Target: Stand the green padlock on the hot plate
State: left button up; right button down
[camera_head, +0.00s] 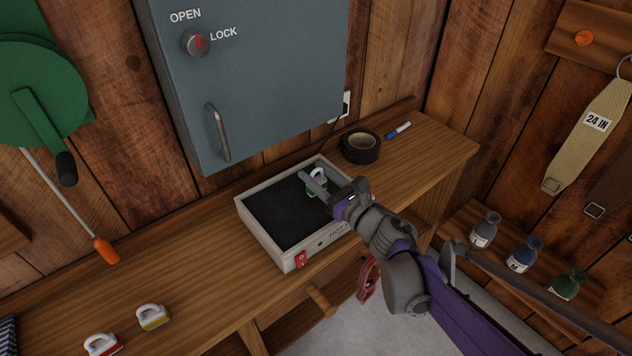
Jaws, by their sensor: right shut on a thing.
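The hot plate (270,215) is a pale box with a dark top and a red switch (301,260) on its front, standing on the wooden bench. My right gripper (316,184) reaches over its right part and is shut on the green padlock (312,190). The padlock's pale shackle points up, and its green body is partly hidden by the fingers. It appears upright over the dark surface; I cannot tell whether it touches it. My left gripper is not in view.
A yellow padlock (153,317) and a red padlock (102,344) are at the bench's front left. A roll of black tape (361,147) and a blue marker (398,131) lie right of the hot plate. A grey cabinet (250,80) hangs behind. Several bottles stand on a shelf at right.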

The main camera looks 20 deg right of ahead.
jog(key=shift+f, duration=0.75)
jog(key=shift+f, duration=0.1)
jog(key=shift+c, duration=1.8)
grip_release()
